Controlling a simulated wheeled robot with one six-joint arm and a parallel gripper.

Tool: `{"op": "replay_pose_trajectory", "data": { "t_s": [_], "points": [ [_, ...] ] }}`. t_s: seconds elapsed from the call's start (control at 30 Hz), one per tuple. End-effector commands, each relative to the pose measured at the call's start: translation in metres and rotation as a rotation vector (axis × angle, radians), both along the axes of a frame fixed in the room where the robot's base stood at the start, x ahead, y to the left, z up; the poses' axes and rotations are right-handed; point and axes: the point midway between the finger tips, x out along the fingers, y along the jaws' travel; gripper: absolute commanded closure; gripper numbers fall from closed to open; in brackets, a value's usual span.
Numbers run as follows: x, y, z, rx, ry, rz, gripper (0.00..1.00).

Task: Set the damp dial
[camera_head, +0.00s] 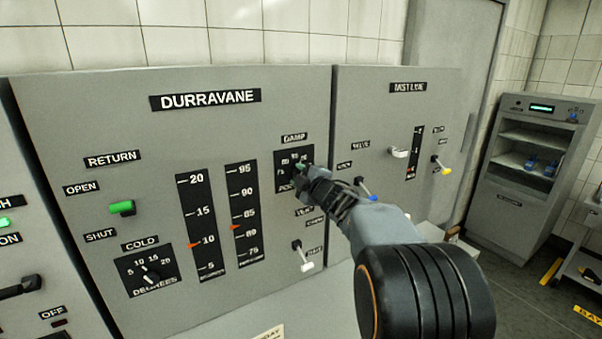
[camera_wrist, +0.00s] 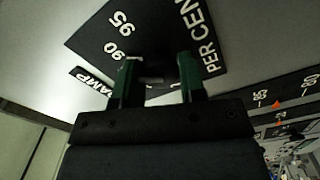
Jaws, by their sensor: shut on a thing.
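The damp dial is a black square plate (camera_head: 283,161) with white numbers under the DAMP label (camera_head: 294,137), on the grey DURRAVANE panel. In the wrist view the plate (camera_wrist: 165,30) shows 95, 90 and part of PER CENT, seen turned around. My gripper (camera_head: 303,171) is at this dial, its arm coming in from the lower right. In the wrist view its two green fingers (camera_wrist: 159,75) stand on either side of the dial's dark knob (camera_wrist: 154,79), shut on it. The knob's pointer and some numbers are hidden by my gripper.
Left of the dial is a scale from 75 to 95 (camera_head: 243,203) with an orange marker a little below 85. Another scale (camera_head: 203,228) has its marker near 10. The COLD dial (camera_head: 148,272), a white-tipped lever (camera_head: 304,259) and a blue-tipped lever (camera_head: 367,191) are nearby.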

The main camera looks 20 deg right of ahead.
Motion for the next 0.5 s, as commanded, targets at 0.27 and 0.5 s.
{"op": "replay_pose_trajectory", "data": {
  "t_s": [0.27,0.5],
  "points": [
    [0.0,0.0,0.0006,0.113,0.013,0.0,0.86],
    [0.0,0.0001,0.0001,0.147,0.016,0.001,0.86]
  ]
}}
